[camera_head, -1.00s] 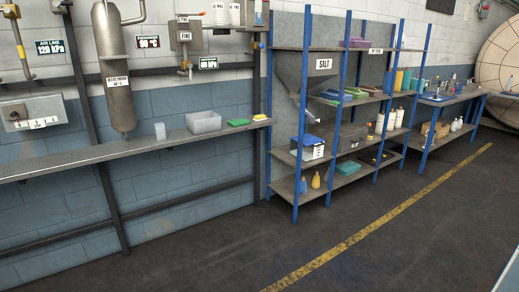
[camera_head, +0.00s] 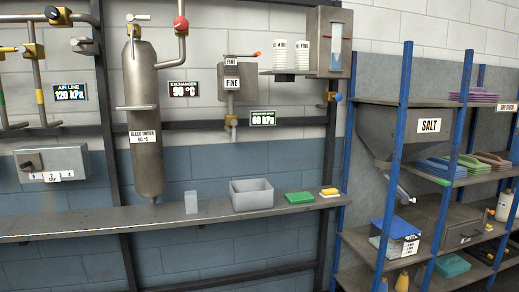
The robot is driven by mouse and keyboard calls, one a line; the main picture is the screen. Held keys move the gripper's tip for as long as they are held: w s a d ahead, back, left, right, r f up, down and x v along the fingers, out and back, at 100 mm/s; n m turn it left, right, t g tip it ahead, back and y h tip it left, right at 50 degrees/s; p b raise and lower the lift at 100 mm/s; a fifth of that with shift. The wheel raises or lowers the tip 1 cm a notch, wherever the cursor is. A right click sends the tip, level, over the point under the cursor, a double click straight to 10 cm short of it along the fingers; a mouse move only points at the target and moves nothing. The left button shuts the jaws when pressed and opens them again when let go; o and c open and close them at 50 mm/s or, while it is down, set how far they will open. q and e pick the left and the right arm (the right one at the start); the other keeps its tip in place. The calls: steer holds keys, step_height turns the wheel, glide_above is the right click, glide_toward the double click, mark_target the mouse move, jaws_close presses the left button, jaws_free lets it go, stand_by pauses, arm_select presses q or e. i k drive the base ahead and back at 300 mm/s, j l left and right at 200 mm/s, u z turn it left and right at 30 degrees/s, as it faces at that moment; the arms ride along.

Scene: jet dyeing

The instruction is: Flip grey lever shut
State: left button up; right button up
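Several grey handles show, and I cannot tell which one the task means. One pale grey lever (camera_head: 138,17) lies level on top of the upright metal vessel (camera_head: 145,110). A small grey handle (camera_head: 404,196) hangs under the salt hopper (camera_head: 395,132). Neither of my grippers is in view.
A long grey shelf (camera_head: 100,219) runs below the pipes, with a clear cup (camera_head: 191,202), a grey bin (camera_head: 252,194) and a green block (camera_head: 299,198) on it. A blue-posted rack (camera_head: 398,160) stands at the right. A control box (camera_head: 50,163) is on the left wall.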

mark_target(234, 133)
steer(key=i+l+u, duration=0.6)
steer(key=l, duration=0.35)
steer(key=i, duration=0.1)
